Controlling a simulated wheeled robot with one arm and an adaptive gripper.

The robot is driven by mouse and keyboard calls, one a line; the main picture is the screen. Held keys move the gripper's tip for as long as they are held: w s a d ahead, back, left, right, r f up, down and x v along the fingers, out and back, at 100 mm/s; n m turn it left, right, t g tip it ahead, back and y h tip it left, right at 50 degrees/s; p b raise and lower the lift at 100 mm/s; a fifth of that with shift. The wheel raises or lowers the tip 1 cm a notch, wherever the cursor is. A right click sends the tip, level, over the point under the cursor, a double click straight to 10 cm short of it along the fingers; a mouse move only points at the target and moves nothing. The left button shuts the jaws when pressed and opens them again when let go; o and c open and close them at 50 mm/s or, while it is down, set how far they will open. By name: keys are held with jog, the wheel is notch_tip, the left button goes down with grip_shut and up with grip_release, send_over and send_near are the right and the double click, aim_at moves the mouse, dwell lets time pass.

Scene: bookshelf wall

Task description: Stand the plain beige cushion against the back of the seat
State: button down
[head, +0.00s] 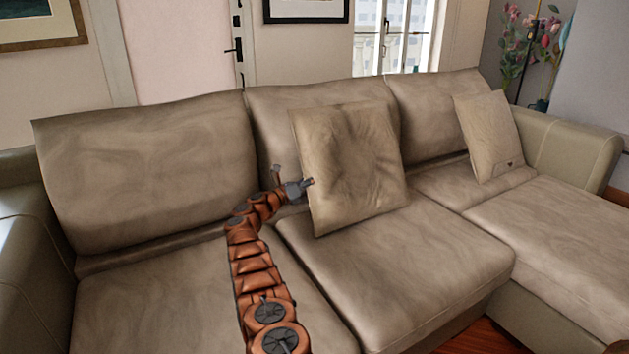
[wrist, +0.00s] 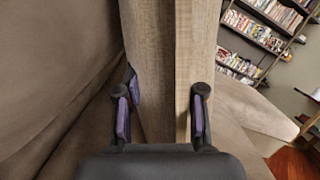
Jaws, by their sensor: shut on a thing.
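The plain beige cushion (head: 355,165) stands nearly upright on the middle seat of the sofa, tilted a little. Its broad face is toward the head camera, and it covers part of the middle backrest (head: 270,125). I cannot tell whether its rear face touches that backrest. My gripper (head: 294,184) is at its left edge in the head view. In the wrist view, my gripper (wrist: 162,95) has a finger on each side of the cushion's edge (wrist: 152,60) and is shut on it. The far finger is partly hidden in the head view.
A second beige cushion (head: 488,135) with a small dark mark leans at the sofa's right end, by the armrest (head: 570,150). The left seat (head: 165,290) is bare apart from my arm over it. Bookshelves (wrist: 265,35) show in the wrist view.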

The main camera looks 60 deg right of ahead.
jog(key=shift+r, duration=0.1)
jog(key=c, duration=0.6)
grip_release()
jog(key=v, duration=1.2)
dwell(0.5)
